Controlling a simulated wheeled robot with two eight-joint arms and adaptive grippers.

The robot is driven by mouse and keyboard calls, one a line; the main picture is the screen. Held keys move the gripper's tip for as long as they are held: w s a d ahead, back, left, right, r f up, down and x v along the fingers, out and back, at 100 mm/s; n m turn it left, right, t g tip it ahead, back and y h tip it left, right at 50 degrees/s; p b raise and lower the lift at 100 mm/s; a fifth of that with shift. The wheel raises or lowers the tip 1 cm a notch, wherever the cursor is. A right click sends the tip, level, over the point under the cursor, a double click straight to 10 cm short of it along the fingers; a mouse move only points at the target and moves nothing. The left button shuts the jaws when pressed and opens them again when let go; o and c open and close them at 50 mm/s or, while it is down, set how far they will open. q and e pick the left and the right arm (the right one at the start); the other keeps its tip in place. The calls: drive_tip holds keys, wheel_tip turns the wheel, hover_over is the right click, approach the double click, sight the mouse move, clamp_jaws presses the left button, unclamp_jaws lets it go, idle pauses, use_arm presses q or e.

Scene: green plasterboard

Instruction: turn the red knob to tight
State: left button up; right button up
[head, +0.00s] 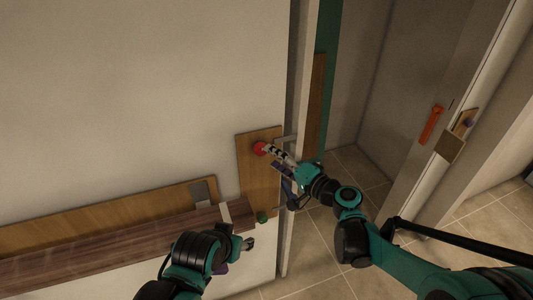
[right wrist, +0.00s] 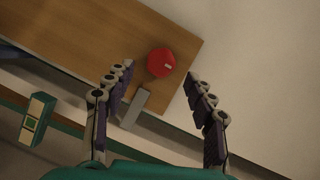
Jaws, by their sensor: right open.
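The red knob (head: 260,148) sits on an upright wooden board on the wall beside the opening. In the right wrist view the knob (right wrist: 161,62) is round with a small pale mark at its lower right. My right gripper (head: 268,151) is open close to the knob. In the right wrist view its fingers (right wrist: 160,75) are spread, with the knob between and slightly beyond the tips; I cannot tell whether they touch it. My left gripper (head: 248,243) is low at the shelf's right end, away from the knob; its jaws are too small to read.
The wooden board (head: 262,190) carries a grey metal piece (right wrist: 134,108) near the knob. A small green knob (head: 262,217) is lower down. A brown shelf (head: 110,240) runs along the wall at left. An orange handle (head: 431,124) is on the panel at right.

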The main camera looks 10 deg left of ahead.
drive_tip(key=f+v, duration=0.1)
drive_tip(key=v, duration=0.6)
drive_tip(key=shift+r, duration=0.45)
drive_tip(key=s+d+f+n+h+b, duration=0.1)
drive_tip(key=s+d+f+h, duration=0.3)
drive_tip(key=d, duration=0.4)
drive_tip(key=s+d+f+n+g+h+b, duration=0.1)
drive_tip(key=s+d+f+h+b, duration=0.2)
drive_tip(key=s+d+f+h, duration=0.2)
drive_tip(key=s+d+f+n+g+h+b, duration=0.1)
drive_tip(key=s+d+f+h+b, duration=0.1)
drive_tip(key=s+d+f+h, duration=0.2)
drive_tip(key=s+d+f, duration=0.3)
drive_tip(key=s+d, duration=0.2)
drive_tip(key=d, duration=0.2)
drive_tip(key=shift+s+d+n+h, duration=0.3)
drive_tip(key=shift+s+d+h, duration=0.05)
drive_tip(key=shift+s+h, duration=0.05)
drive_tip(key=shift+w+a, duration=0.1)
